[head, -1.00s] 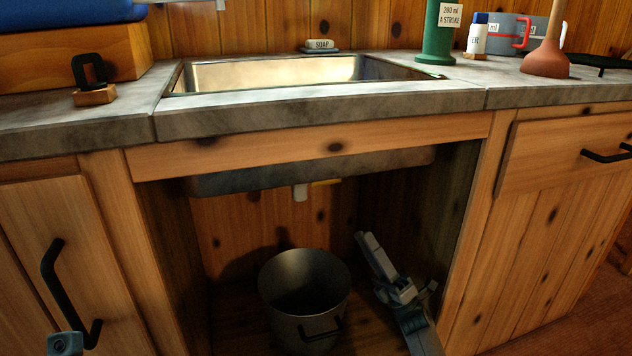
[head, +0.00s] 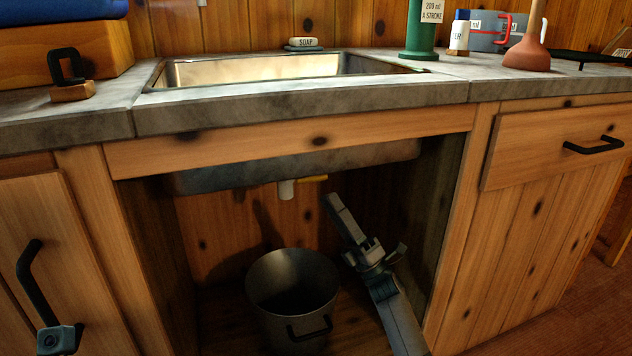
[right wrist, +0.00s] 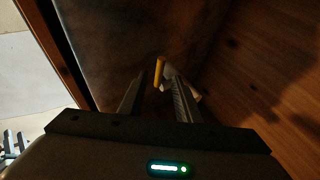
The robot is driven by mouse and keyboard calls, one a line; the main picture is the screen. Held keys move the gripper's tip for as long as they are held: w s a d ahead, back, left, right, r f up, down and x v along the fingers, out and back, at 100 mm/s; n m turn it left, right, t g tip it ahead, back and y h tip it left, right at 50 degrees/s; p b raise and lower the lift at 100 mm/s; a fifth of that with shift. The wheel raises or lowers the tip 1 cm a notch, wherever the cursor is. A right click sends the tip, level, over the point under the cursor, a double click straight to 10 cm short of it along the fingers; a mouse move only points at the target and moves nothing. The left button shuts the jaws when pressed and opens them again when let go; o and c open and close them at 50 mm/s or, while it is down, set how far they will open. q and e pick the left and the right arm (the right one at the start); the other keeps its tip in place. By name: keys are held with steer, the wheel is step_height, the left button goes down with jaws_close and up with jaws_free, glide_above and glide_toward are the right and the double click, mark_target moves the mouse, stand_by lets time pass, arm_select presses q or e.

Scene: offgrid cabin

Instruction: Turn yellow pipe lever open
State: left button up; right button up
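The yellow lever (head: 313,178) sticks out to the right of the white pipe (head: 286,189) below the sink basin. In the right wrist view the lever (right wrist: 160,72) shows upright beyond the fingertips, with the white pipe (right wrist: 168,71) partly hidden behind a finger. My right gripper (head: 331,203) reaches up inside the cabinet, below and to the right of the lever. In the right wrist view its two fingers (right wrist: 158,80) are apart with nothing between them.
A metal bucket (head: 292,295) stands on the cabinet floor under the pipe. The sink basin's underside (head: 290,168) hangs overhead, behind the wooden front rail (head: 290,143). The cabinet's right wall (head: 430,210) is close to my right arm. Space left of the pipe is clear.

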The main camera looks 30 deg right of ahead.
mark_target(316, 178)
steer(key=b+x, duration=0.1)
steer(key=x, duration=0.7)
jaws_close()
